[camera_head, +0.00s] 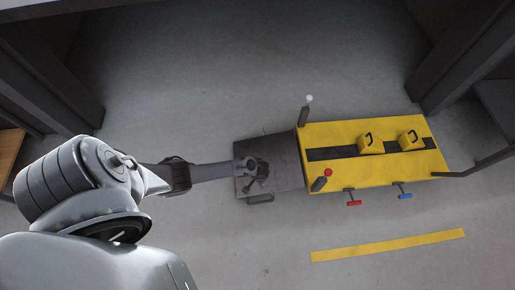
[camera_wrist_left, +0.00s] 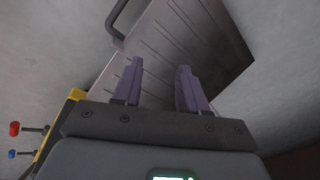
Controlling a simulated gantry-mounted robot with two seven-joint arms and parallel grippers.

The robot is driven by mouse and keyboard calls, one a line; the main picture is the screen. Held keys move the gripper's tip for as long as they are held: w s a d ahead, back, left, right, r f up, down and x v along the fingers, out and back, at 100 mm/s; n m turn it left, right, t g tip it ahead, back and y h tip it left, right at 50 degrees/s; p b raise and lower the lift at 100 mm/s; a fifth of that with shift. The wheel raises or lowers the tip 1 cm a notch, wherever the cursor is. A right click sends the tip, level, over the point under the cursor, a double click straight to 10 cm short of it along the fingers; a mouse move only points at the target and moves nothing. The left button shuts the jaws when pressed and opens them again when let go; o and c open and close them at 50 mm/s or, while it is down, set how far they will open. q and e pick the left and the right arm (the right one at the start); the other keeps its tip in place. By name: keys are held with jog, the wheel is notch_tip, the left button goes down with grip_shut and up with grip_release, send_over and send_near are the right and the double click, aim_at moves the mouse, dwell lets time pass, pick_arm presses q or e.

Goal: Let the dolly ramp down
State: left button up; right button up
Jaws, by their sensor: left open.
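The dolly ramp (camera_head: 285,150) is a dark grey plate at the left end of the yellow dolly (camera_head: 340,180). Its ribbed surface (camera_wrist_left: 200,40) fills the upper middle of the wrist view. A dark bar handle (camera_head: 260,199) sticks out from the ramp's near side, and it also shows at the top of the wrist view (camera_wrist_left: 116,16). My left gripper (camera_head: 258,176) is over the ramp. Its two purple fingers (camera_wrist_left: 160,66) are apart with nothing between them. I cannot tell whether they touch the ramp, nor its exact tilt. My right gripper is not in view.
The dolly carries two yellow blocks (camera_head: 370,144) with black handles. A red-handled lever (camera_head: 354,203) and a blue-handled lever (camera_head: 405,196) stick out from its near side. A red-topped post (camera_head: 322,182) stands at its near left corner. The floor around is mostly clear.

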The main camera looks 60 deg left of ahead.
pick_arm(q)
jog(key=s+d+f+m+b, duration=0.2)
jog(key=s+d+f+m, duration=0.1)
jog(key=d+f, duration=0.15)
jog(key=m+b, duration=0.3)
jog(key=b, duration=0.1)
send_near(257, 202)
jog(key=shift+y, duration=0.4)
jog(key=f+b, duration=0.2)
jog(key=f, duration=0.1)
jog(key=f+b, duration=0.5)
jog(key=f, duration=0.1)
jog(key=shift+w+a+b, duration=0.3)
jog(key=shift+w, duration=0.05)
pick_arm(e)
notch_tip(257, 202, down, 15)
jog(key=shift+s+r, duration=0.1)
pick_arm(q)
grip_shut()
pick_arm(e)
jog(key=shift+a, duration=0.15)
